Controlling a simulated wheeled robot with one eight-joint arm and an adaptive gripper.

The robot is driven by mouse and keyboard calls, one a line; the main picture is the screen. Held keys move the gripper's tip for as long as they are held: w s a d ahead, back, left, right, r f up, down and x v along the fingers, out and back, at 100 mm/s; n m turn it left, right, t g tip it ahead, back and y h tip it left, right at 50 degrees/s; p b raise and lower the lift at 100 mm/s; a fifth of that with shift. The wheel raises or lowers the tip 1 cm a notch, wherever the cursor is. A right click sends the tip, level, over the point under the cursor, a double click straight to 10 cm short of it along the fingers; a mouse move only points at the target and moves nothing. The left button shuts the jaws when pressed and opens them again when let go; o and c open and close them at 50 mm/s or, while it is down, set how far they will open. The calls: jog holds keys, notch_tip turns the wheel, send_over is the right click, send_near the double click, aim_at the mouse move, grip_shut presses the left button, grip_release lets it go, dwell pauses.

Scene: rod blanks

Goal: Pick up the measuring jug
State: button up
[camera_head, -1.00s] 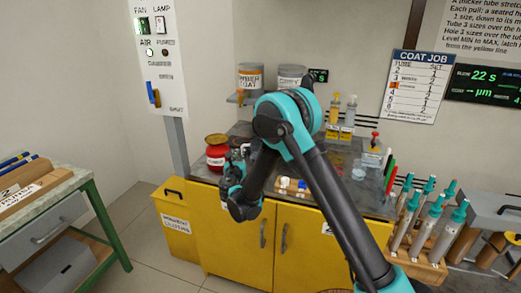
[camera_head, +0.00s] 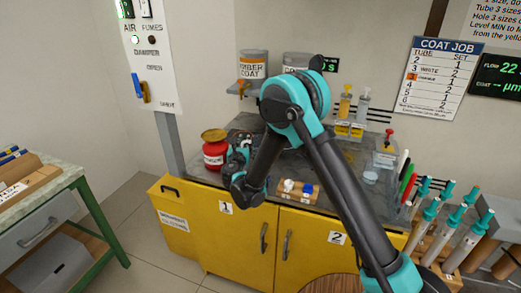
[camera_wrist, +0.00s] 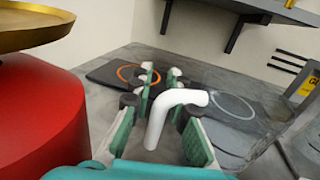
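My gripper (camera_head: 238,155) is at the left part of the dark counter, just right of a red can. In the wrist view its teal fingers (camera_wrist: 160,105) are spread apart. A white, bent, handle-like bar (camera_wrist: 172,112) stands between them, with visible gaps on both sides. It may be the handle of the measuring jug, but I cannot make out a jug body around it. In the head view my arm and gripper hide that spot. A small clear vessel (camera_head: 370,173) stands at the counter's right; I cannot tell whether it is a jug.
The red can (camera_head: 215,155) with a brass-coloured dish on top stands close left of my gripper. A wall shelf (camera_wrist: 255,10) overhangs behind. A wooden block with small white and blue pieces (camera_head: 298,191) lies at the counter's front. Tubes and pens stand at the right.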

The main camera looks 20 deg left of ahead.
grip_shut()
jog(key=shift+r, duration=0.15)
